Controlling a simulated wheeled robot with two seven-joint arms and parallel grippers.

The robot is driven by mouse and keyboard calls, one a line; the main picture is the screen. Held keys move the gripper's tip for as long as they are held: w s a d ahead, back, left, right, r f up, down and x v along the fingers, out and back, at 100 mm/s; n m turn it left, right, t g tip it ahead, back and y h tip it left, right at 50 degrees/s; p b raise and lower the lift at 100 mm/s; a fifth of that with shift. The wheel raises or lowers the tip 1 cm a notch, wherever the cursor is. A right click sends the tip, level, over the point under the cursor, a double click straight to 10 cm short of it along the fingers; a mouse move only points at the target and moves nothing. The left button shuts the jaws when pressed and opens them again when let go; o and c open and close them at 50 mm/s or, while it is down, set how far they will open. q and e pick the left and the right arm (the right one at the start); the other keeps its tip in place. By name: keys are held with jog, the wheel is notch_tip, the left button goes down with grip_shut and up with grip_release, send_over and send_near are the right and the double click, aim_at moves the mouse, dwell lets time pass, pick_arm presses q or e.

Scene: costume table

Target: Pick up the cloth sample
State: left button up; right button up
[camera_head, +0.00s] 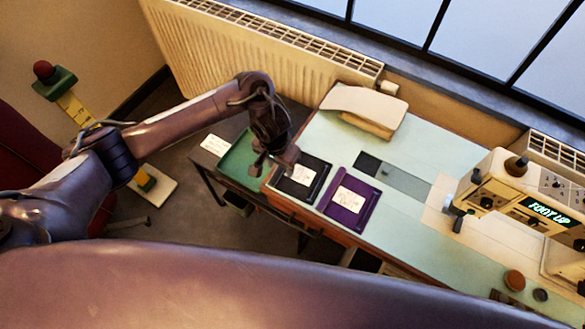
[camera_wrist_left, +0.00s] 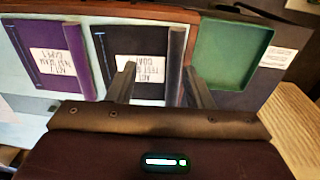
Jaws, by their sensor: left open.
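My left gripper (camera_head: 276,160) is open and empty at the left edge of the pale green table. In the left wrist view its two fingers (camera_wrist_left: 159,80) stand apart in front of a black flat piece (camera_wrist_left: 125,42) with a white handwritten label. The same black piece (camera_head: 311,171) lies on the table beside the gripper in the head view. A purple flat piece (camera_head: 340,219) with a white label lies to its right; it also shows in the wrist view (camera_wrist_left: 83,83). I cannot tell which piece is the cloth sample. My right gripper is not in view.
A green tray (camera_head: 236,175) sits left of the table edge, near a white card (camera_head: 215,145). A sewing machine reading "FOOT UP" (camera_head: 524,204) stands right. A radiator (camera_head: 250,50) is behind.

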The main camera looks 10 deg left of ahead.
aim_at(274, 178)
pick_arm(q)
jog(key=shift+w+a+r+n, duration=0.15)
jog(key=shift+a+n, duration=0.15)
jog(key=shift+a, duration=0.75)
jog(key=shift+a+f+y, duration=0.25)
jog(key=shift+f+y, duration=0.05)
notch_tip(274, 178, down, 2)
jog(key=shift+b, duration=0.95)
jog(key=shift+f, duration=0.35)
jog(key=shift+s+d+f, duration=0.15)
jog(key=shift+f, duration=0.95)
jog(key=shift+s+d+f, duration=0.1)
jog(key=shift+f, duration=1)
grip_shut()
jog(key=shift+r, duration=0.1)
